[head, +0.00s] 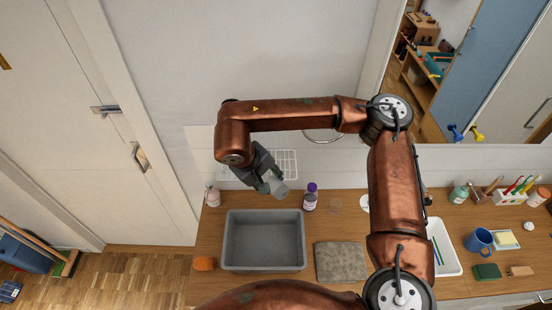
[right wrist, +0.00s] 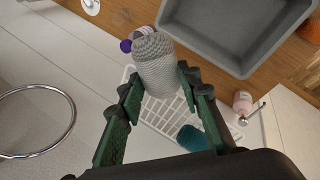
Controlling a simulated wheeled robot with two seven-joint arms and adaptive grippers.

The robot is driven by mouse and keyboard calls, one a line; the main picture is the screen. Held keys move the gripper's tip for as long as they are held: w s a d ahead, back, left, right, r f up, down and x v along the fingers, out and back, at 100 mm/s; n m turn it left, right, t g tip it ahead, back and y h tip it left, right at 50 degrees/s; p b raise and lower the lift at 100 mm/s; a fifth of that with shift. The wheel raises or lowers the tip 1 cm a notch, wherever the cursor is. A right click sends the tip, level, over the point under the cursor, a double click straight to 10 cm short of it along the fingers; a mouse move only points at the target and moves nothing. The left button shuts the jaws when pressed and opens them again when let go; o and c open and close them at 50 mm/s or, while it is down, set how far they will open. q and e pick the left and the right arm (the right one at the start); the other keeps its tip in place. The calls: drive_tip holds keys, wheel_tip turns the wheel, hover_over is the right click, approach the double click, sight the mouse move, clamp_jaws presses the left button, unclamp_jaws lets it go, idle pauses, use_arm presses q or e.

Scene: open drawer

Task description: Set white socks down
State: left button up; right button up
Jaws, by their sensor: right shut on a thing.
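The white socks (head: 274,186), a light grey-white knitted roll, are held up by my right gripper (head: 269,183). The right wrist view shows the socks (right wrist: 156,66) between the two green fingers of the gripper (right wrist: 158,82), which touch them on both sides. In the head view they appear just above the back edge of the grey bin (head: 228,241). The bin also shows at the top of the right wrist view (right wrist: 213,45) and looks empty. My left gripper is not in view.
A purple-capped bottle (head: 310,199) stands right of the bin, and a pink bottle (head: 212,197) behind its left corner. An orange object (head: 204,264) lies left, a folded grey cloth (head: 341,262) right. A white wire rack (head: 286,160) is behind.

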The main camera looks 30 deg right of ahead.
sight(270, 179)
drive_tip(key=shift+n+h, duration=0.3)
drive_tip(key=shift+n, duration=0.2)
drive_tip(key=r, duration=0.2)
drive_tip(key=r+p, duration=0.1)
drive_tip(key=r, duration=0.4)
drive_tip(key=shift+w+r+p, duration=0.1)
drive_tip(key=shift+w+p, duration=0.2)
drive_tip(key=shift+w+r+t, duration=0.1)
drive_tip(key=shift+r+t, duration=0.2)
drive_tip(key=shift+w+d, duration=0.15)
drive_tip(key=shift+w, duration=0.1)
drive_tip(key=w+d+f+p, duration=0.1)
drive_tip(key=w+d+f, duration=0.1)
drive_tip(key=w+f, duration=0.1)
drive_tip(key=w+d+f+p, duration=0.1)
drive_tip(key=w+f, duration=0.1)
drive_tip(key=w, duration=0.2)
drive_tip(key=w+d+f+p, duration=0.1)
drive_tip(key=w+d+f, duration=0.1)
drive_tip(key=w+f, duration=0.1)
drive_tip(key=shift+w+d+f, duration=0.35)
drive_tip(key=shift+w, duration=0.2)
drive_tip(key=shift+w+d+f, duration=0.1)
drive_tip(key=shift+w+f, duration=0.1)
drive_tip(key=shift+f, duration=0.05)
drive_tip(key=f+p, duration=0.2)
drive_tip(key=f, duration=0.1)
drive_tip(key=shift+w+d, duration=0.1)
drive_tip(key=shift+w, duration=0.1)
drive_tip(key=shift+f, duration=0.3)
